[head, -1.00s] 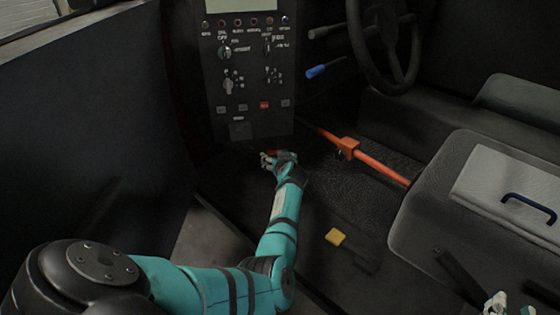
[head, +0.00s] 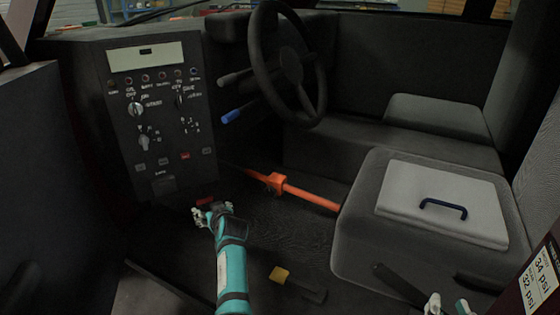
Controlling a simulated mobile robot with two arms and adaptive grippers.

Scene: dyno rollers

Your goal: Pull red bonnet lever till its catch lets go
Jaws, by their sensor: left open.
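The red lever (head: 206,201) is a small red piece low under the dark control panel, at the left of the head view. My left gripper (head: 203,212) is open right at it, with its fingers just below and beside the red piece. The gripper hides part of the lever, and I cannot tell whether the fingers touch it. The catch cannot be made out. Part of my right gripper (head: 447,304) shows at the bottom edge, in front of the seat; its jaw state is unclear.
The control panel (head: 160,120) stands above the lever. An orange bar (head: 310,197) runs to the right, towards the seat (head: 360,205). A steering wheel (head: 314,90) and blue-tipped stalk (head: 231,116) are above. A yellow-tipped lever (head: 279,273) lies on the floor right of my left arm.

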